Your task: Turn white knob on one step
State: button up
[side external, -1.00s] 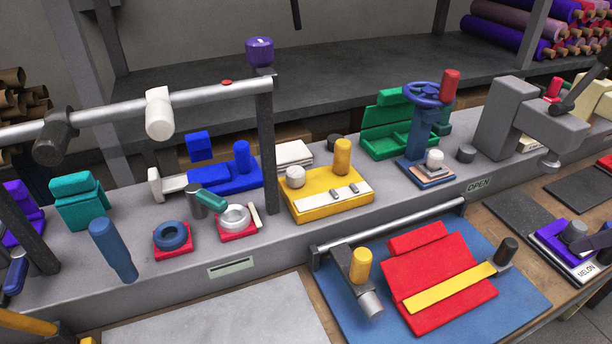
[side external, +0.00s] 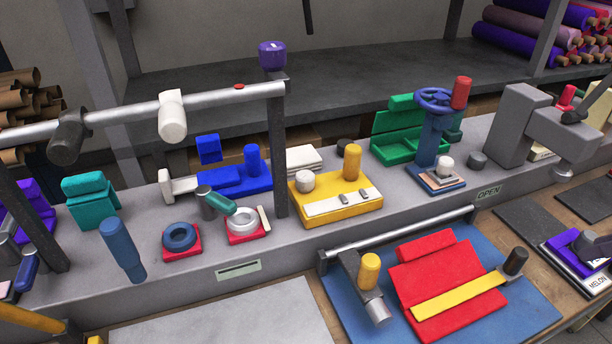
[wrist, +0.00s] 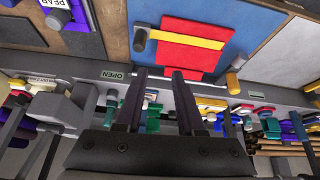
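Several white knob-like parts show in the side external view. A white knob (side external: 305,181) stands on a yellow block with a white slotted plate. Another white knob (side external: 445,163) stands on a small stacked base beside the blue handwheel post (side external: 432,135). A white cylinder (side external: 172,116) sits on the raised metal rail. I cannot tell which one the task means. In the wrist view my gripper (wrist: 159,73) has two dark fingers apart, with nothing held. Parts of the grey bench show beyond and between them. I cannot make out my gripper in the side external view.
A red panel with a yellow bar (side external: 458,295) lies on a blue mat. The raised rail (side external: 225,96), its post with a purple knob (side external: 272,55), and a grey press (side external: 520,130) stand tall. A flat grey plate (side external: 220,320) at the front is clear.

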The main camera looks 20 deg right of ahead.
jog(key=o, duration=0.5)
jog(key=shift+n+t, duration=0.3)
jog(key=shift+n, duration=0.3)
jog(key=w+r, duration=0.1)
jog(key=r, duration=0.1)
jog(key=w+r, duration=0.1)
jog(key=r, duration=0.1)
jog(key=w+a+r, duration=0.1)
jog(key=w+r, duration=0.1)
jog(key=shift+r, duration=0.1)
jog(key=shift+o, duration=0.3)
jog(key=w+a+r+n+y, duration=0.1)
jog(key=w+a+r, duration=0.1)
jog(key=w+r, duration=0.3)
jog(key=shift+w+r, duration=0.15)
jog(key=shift+w, duration=0.4)
jog(key=w+a+r+n, duration=0.2)
jog(key=w+a+r, duration=0.1)
jog(key=w, duration=0.4)
jog(key=n+g+y, duration=0.2)
jog(key=n+g, duration=0.1)
jog(key=n, duration=0.1)
send_over(307, 176)
jog(key=s+d, duration=0.4)
notch_tip(307, 176, down, 11)
jog(key=x, duration=1.3)
jog(key=shift+w+a+f, duration=0.15)
jog(key=shift+a+f, duration=0.05)
jog(key=shift+f, duration=0.1)
jog(key=shift+c, duration=0.2)
